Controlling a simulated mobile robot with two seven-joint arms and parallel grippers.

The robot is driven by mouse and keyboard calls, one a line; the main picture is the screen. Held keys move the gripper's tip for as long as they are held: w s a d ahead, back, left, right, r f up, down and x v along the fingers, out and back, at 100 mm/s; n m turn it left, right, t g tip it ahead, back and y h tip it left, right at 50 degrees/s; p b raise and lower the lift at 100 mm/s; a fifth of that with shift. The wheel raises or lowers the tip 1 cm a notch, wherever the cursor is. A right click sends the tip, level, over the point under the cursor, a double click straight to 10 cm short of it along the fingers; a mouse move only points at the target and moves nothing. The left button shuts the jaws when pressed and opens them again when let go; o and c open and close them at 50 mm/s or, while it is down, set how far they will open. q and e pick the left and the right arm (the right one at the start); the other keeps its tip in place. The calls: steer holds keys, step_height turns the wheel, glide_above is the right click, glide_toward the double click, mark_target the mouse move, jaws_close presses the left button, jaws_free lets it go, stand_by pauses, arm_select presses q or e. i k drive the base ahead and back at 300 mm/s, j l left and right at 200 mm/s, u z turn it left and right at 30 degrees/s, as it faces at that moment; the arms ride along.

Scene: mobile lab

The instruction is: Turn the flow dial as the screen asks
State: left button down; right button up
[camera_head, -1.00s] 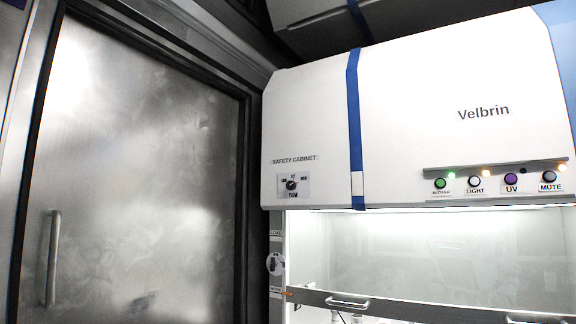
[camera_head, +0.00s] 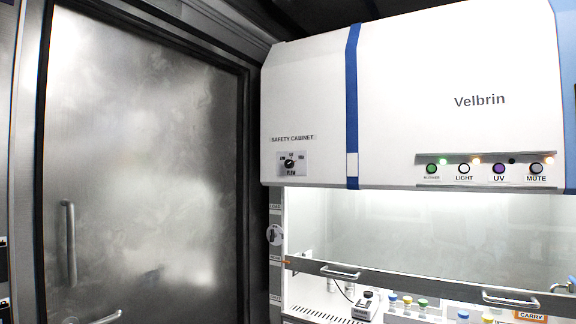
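The flow dial (camera_head: 290,164) is a small black knob on a pale plate at the lower left of the white safety cabinet's (camera_head: 400,110) upper front. Small marks sit around it and a label below, too small to read surely. Which mark the knob points to I cannot tell. No screen with a readable request shows in this view. Neither of my grippers is in view.
A row of buttons, green (camera_head: 432,169), white light (camera_head: 464,169), purple UV (camera_head: 499,169) and mute (camera_head: 536,169), is at the cabinet's right. A glass sash with handles (camera_head: 340,272) covers the lit work area. A steel door (camera_head: 145,160) stands left.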

mark_target(289, 163)
steer(key=i+l+u, duration=0.15)
steer(key=i+l, duration=0.5)
steer(key=i+u, duration=0.2)
steer(key=i, duration=0.4)
steer(key=i+l+u, duration=0.15)
steer(key=i, duration=0.4)
steer(key=i+j+u, duration=0.15)
steer(key=i+j, duration=0.55)
